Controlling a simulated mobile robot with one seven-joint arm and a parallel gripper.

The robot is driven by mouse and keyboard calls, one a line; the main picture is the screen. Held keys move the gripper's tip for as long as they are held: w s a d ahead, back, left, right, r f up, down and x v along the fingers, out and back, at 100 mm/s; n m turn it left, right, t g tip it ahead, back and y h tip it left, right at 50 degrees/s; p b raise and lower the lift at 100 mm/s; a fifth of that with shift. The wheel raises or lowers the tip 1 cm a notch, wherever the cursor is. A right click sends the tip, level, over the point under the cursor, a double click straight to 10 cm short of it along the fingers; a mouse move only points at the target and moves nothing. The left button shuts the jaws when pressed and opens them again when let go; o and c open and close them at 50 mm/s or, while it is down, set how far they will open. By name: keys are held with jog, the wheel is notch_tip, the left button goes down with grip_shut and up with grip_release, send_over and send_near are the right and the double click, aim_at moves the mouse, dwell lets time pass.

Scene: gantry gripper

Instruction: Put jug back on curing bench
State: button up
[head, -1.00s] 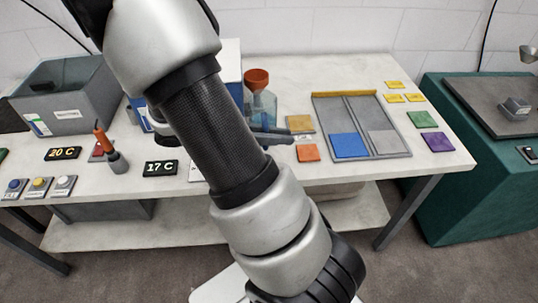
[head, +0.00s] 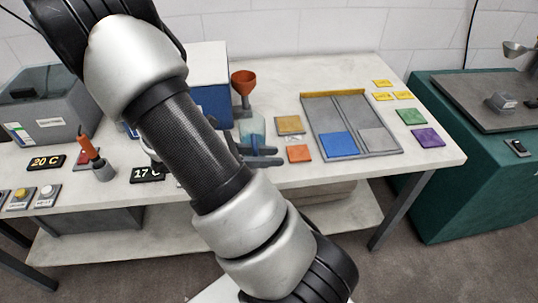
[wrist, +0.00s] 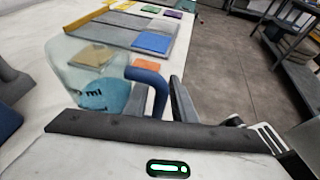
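The jug (head: 251,128) is clear, with blue liquid and a dark blue handle. In the wrist view the jug (wrist: 92,68) appears upright at the left, its "ml" marking visible. My gripper (head: 268,156) has its fingers on either side of the handle, and it also shows in the wrist view (wrist: 160,100). It appears shut on the handle. Whether the jug's base touches the surface below is hard to tell. The pale-topped bench (head: 310,178) lies under and around it; I cannot tell whether this is the curing bench. My arm hides part of it.
An orange funnel (head: 243,79) on a stand is behind the jug. Orange (head: 299,154) and tan (head: 290,125) tiles lie to its right, then a grey divided tray (head: 392,152). A green cabinet (head: 460,190) stands at the right. A grey tub (head: 62,122) is at left.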

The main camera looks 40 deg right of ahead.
jog(key=shift+o, duration=0.2)
jog(key=shift+r, duration=0.25)
jog(key=p+v, duration=0.2)
jog(key=v, duration=0.9)
jog(key=s+a+r+m+t+y, duration=0.4)
jog(key=a+r+m+t+y, duration=0.1)
jog(key=r+m+y, duration=0.1)
jog(key=s+a+r+m+t+y, duration=0.5)
jog(key=r+m, duration=0.3)
jog(key=r, duration=0.3)
jog(key=shift+a+r+y, duration=0.35)
jog(key=shift+a+y, duration=0.25)
jog(key=shift+y, duration=0.3)
